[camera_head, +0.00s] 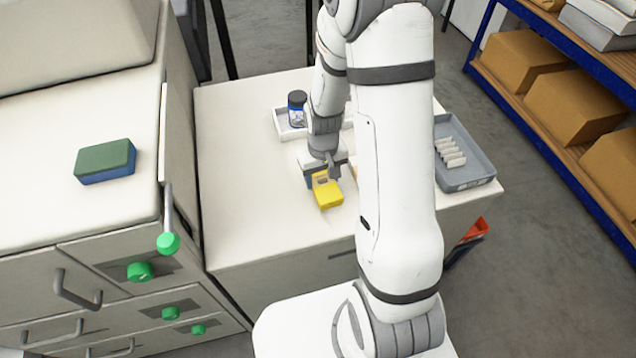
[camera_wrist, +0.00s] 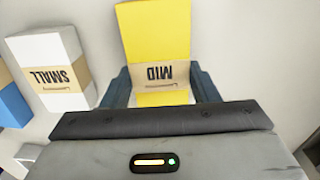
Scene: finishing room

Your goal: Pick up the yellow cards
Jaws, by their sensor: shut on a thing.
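The yellow cards (camera_wrist: 155,30) are a yellow stack with a tan paper band marked MID. In the wrist view they sit between the two dark fingers of my gripper (camera_wrist: 162,84), which is shut on them. In the head view the yellow cards (camera_head: 328,195) are on or just above the white worktop, and my gripper (camera_head: 327,178) reaches them from behind. I cannot tell whether they touch the worktop. A white stack with a band marked SMALL (camera_wrist: 47,72) lies left of them in the wrist view, with a blue stack (camera_wrist: 10,100) beside it.
A white tray with a dark jar (camera_head: 297,108) stands behind my gripper. A grey tray (camera_head: 475,180) with several white pieces is at the right. A green and blue block (camera_head: 105,162) lies on the left cabinet. The worktop's left front (camera_head: 245,220) is clear.

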